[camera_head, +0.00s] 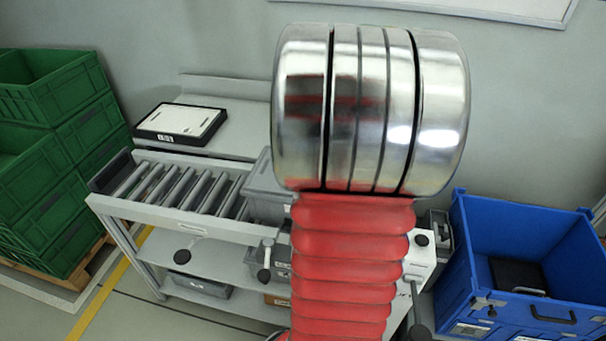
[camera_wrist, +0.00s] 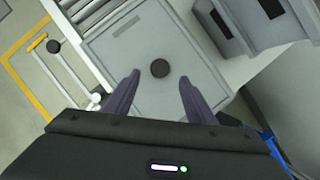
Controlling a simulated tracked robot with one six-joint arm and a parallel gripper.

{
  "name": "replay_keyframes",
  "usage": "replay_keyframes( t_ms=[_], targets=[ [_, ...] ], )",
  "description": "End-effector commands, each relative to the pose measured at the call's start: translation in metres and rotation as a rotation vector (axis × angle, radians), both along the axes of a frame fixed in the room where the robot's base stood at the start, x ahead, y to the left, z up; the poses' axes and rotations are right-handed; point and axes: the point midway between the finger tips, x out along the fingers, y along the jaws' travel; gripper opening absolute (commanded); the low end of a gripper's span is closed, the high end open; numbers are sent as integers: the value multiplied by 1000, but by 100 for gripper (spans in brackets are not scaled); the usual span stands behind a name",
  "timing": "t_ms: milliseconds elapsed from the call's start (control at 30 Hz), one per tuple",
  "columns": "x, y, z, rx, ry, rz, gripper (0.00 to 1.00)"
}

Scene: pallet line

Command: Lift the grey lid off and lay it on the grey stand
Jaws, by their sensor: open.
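The grey lid (camera_wrist: 125,62) fills the middle of the wrist view, a flat panel with a round black knob (camera_wrist: 160,68) on top. My gripper (camera_wrist: 159,78) is open, with its two dark fingers above the lid, one to each side of the knob in the picture. Whether the fingers are level with the knob or still above it, I cannot tell. In the head view my arm hides the gripper and most of the lid area; a grey box edge (camera_head: 264,184) shows beside the arm. I cannot make out the grey stand for certain.
A roller conveyor (camera_head: 183,188) runs left of my arm. A dark-rimmed white panel (camera_head: 181,121) lies behind it. Green crates (camera_head: 50,90) are stacked at left, and a blue crate (camera_head: 520,215) stands at right. Grey bins (camera_wrist: 212,28) sit close to the lid.

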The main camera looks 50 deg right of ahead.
Motion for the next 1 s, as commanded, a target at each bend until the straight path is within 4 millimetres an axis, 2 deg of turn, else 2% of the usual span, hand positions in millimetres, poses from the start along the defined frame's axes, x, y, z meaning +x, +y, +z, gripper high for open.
replay_keyframes(
  t_ms=[433,800,1000],
  targets=[
    [2,-1,-6,1,1,1,50],
    [18,-7,-45,1,1,2,50],
    [20,-7,-50,-1,0,2,50]
  ],
)
